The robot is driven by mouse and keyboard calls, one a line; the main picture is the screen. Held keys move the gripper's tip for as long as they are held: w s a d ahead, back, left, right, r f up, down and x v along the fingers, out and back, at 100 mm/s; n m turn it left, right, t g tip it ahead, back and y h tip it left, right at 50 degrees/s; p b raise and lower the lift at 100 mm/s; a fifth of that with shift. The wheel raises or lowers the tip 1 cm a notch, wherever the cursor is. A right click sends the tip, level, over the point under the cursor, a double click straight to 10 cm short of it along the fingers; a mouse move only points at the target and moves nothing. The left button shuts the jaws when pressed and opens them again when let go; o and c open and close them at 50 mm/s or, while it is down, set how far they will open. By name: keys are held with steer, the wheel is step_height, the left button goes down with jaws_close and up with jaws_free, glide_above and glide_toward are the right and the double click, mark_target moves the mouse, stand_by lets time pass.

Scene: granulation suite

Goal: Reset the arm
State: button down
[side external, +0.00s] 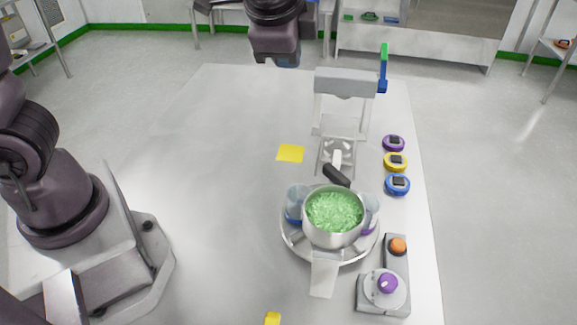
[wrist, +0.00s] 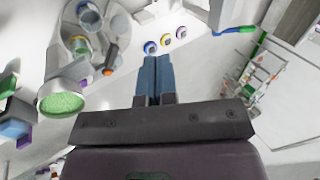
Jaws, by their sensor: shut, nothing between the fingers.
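My gripper (side external: 287,61) hangs at the top of the side view, above the far edge of the work table (side external: 220,125). In the wrist view its two blue fingers (wrist: 155,75) lie together with nothing between them. It is clear of the table and touches nothing that I can see.
Purple (side external: 394,143), yellow (side external: 396,162) and blue (side external: 397,184) discs lie right. The table's left part is clear.

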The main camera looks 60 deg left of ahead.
steer(key=s+a+r+n+h, duration=0.1)
steer(key=s+a+n, duration=0.1)
steer(key=s, duration=0.3)
steer(key=s+a+r+n+h, duration=0.1)
steer(key=s+n, duration=0.3)
steer(key=s, duration=0.2)
steer(key=s+a+r+n+t+h, duration=0.1)
steer(key=s+a+n, duration=0.1)
steer(key=s, duration=0.3)
steer(key=shift+s+a+n+h, duration=0.2)
steer(key=shift+a+n+h, duration=0.1)
steer(key=shift+n, duration=0.1)
steer(key=shift+w+r, duration=0.1)
steer(key=shift+r, duration=0.05)
stand_by(1.9)
